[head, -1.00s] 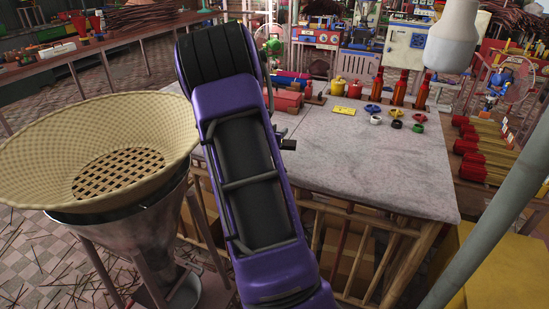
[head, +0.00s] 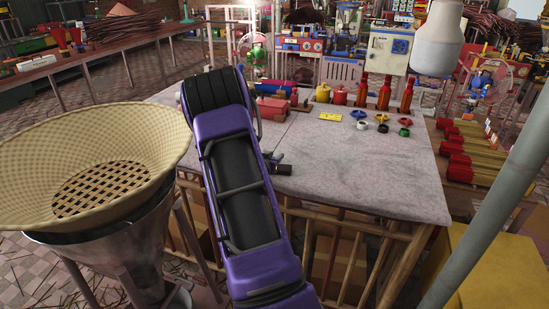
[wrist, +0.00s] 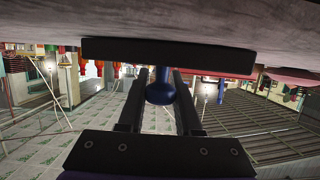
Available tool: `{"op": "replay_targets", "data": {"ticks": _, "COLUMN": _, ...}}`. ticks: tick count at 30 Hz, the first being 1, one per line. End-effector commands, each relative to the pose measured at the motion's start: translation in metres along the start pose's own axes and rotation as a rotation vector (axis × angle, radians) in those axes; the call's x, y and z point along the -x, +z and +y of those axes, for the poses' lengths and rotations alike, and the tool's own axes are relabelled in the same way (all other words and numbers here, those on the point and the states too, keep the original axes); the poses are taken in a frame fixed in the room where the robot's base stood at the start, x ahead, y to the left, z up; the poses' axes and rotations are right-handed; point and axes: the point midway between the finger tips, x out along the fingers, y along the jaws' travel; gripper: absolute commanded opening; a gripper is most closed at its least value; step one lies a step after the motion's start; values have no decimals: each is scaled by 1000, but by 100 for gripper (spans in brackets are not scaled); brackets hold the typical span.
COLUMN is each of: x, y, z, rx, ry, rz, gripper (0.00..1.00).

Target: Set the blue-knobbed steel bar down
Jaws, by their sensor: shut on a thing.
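My gripper (wrist: 160,76) shows in the wrist view with its two dark fingers on either side of a blue knob (wrist: 160,93). Contact with the table cannot be told.
The grey worktable (head: 370,175) has wide bare room at its middle and right. Several coloured rings, a yellow plate (head: 330,117) and red bottles (head: 385,95) stand toward its back. A woven basket (head: 90,165) on a metal funnel is at left. A pale pole (head: 490,210) rises at right.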

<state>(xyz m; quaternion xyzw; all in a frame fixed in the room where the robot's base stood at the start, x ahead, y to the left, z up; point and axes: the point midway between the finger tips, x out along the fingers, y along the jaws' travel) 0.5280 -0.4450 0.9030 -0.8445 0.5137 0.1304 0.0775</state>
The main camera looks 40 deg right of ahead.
Motion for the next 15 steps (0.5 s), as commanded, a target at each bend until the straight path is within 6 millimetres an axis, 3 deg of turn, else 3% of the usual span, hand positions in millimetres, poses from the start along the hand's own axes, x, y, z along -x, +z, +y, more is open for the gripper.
{"op": "replay_targets", "data": {"ticks": 10, "x": -2, "y": 1, "z": 0, "rx": -3, "ry": -1, "rz": 7, "gripper": 0}}
{"op": "replay_targets", "data": {"ticks": 11, "x": -1, "y": 2, "z": 0, "rx": -1, "ry": 0, "rz": 2, "gripper": 37}}
{"op": "replay_targets", "data": {"ticks": 15, "x": -1, "y": 2, "z": 0, "rx": -1, "ry": 0, "rz": 2, "gripper": 62}}
